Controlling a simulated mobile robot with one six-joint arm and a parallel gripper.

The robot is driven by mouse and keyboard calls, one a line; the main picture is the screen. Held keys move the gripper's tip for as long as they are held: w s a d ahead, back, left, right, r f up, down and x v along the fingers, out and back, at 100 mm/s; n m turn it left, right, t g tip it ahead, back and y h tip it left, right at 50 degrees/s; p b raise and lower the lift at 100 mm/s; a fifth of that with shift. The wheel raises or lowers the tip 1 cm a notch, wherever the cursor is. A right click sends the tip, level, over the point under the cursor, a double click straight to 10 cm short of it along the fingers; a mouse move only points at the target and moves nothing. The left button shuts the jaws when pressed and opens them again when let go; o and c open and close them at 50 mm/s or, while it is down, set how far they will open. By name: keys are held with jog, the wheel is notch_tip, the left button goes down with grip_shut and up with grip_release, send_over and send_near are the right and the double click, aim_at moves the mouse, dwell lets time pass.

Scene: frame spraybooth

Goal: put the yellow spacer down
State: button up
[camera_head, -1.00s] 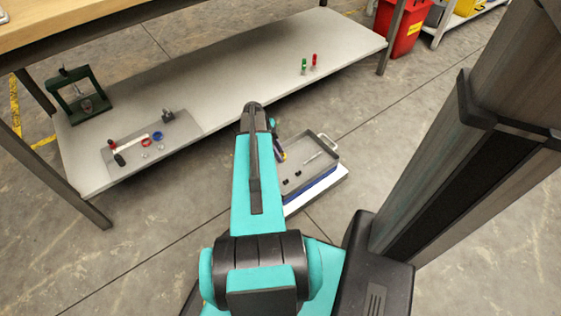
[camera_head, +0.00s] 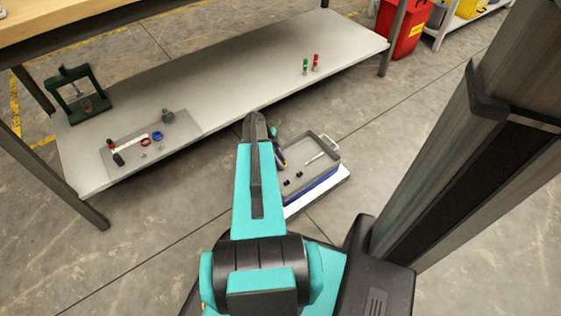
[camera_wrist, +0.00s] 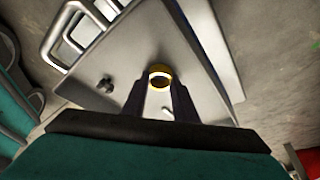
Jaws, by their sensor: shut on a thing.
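The yellow spacer (camera_wrist: 160,70) is a small ring, held between the two dark fingertips of my gripper (camera_wrist: 160,84) in the wrist view. Its opening faces the camera. The grey tray (camera_wrist: 145,42) lies beyond it, and I cannot tell whether the spacer touches the tray. In the head view, my gripper (camera_head: 281,160) shows at the left edge of the tray (camera_head: 327,172), mostly hidden behind my arm. The spacer cannot be made out clearly there.
Two small black pieces (camera_head: 299,175) and a light pin (camera_head: 315,158) lie in the tray. Metal handles (camera_wrist: 68,30) stand at its end. The shelf (camera_head: 225,75) carries a green press frame (camera_head: 78,92), a mat with small parts, and green and red pieces (camera_head: 316,62).

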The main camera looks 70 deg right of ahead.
jog(key=shift+f, duration=0.1)
jog(key=o, duration=1)
jog(key=shift+o, duration=0.2)
jog(key=p+v, duration=0.4)
jog(key=v, duration=0.8)
